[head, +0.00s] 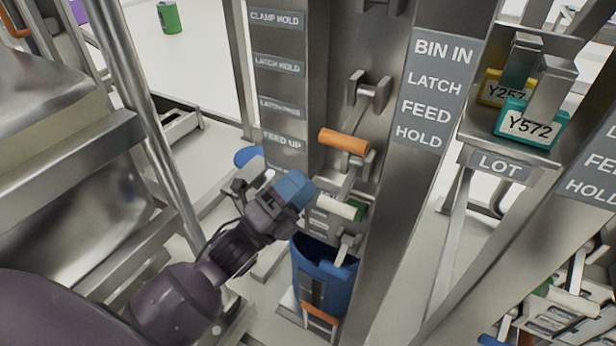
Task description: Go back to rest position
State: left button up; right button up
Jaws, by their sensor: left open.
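My left arm comes in from the lower left. Its dark gripper with blue fingertips (291,190) is open beside the steel post, just left of a white lever handle (337,207). I cannot tell whether the fingertips touch the handle. An orange handle (344,141) on a bracket is above the gripper. A blue bin (338,275) with an orange handle at its front stands below the gripper, partly hidden by the lever parts. My right gripper does not show.
Steel posts with printed labels (433,95) stand close on the right. A shelf marked LOT (498,165) holds a yellow tag block (497,89) and a teal one (530,127). A steel frame (150,120) stands at left. A green can (169,17) is far back on open pale floor.

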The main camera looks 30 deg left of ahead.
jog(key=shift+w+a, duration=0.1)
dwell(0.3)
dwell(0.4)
